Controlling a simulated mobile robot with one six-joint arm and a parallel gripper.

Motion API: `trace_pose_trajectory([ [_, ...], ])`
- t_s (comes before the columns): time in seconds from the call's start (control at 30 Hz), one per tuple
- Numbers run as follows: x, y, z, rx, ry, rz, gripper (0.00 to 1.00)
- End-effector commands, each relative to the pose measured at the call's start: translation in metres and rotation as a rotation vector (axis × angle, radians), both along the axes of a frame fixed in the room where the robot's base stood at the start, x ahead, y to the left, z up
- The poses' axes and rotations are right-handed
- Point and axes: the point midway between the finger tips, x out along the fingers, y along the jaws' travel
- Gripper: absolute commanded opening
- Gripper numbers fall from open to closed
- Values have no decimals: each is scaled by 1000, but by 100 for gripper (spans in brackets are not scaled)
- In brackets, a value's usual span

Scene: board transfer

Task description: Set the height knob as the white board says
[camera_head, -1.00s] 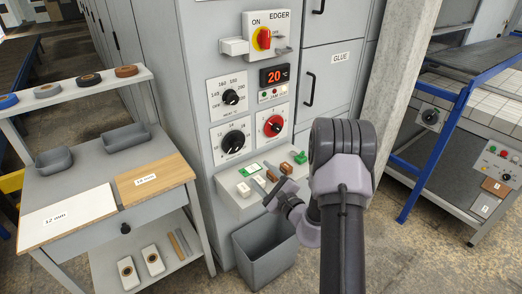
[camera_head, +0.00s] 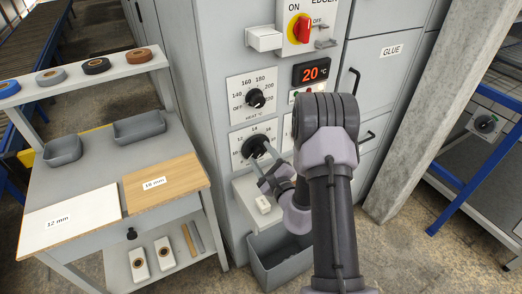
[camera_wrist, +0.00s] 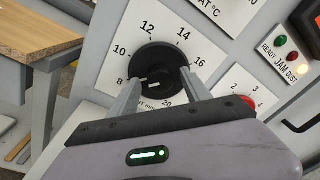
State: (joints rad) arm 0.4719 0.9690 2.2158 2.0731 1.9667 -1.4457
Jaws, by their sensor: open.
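The white board (camera_head: 85,213), labelled 12 mm, lies flat on the bench at the left. The height knob (camera_head: 256,143) is the lower black dial on the machine panel. In the wrist view the round black knob (camera_wrist: 160,57) sits on a white plate numbered 8, 10, 12, 14, 16 and 20. A short white mark shows on its lower face; I cannot tell for sure which number it points at. My gripper (camera_wrist: 160,80) is open, its two fingers on either side of the knob's lower part. Whether they touch it is unclear. The head view shows my gripper (camera_head: 267,154) at the dial, partly hiding it.
A wooden board (camera_head: 160,182) marked 18 mm lies beside the white one. Above the height dial is a temperature knob (camera_head: 255,98). A red knob (camera_wrist: 242,104) is right of my fingers. A grey bin (camera_head: 282,262) stands below the machine.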

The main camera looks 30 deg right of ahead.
Motion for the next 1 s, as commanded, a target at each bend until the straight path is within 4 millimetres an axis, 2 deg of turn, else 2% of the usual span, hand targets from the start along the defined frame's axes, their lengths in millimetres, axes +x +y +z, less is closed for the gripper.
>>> trace_pose_trajectory([
  [0.17,0,0,0,0,0,0,56],
  [0.47,0,0,0,0,0,0,0],
  [0.77,0,0,1,34,0,1,0],
  [1.0,0,-1,4,177,5,1,0],
])
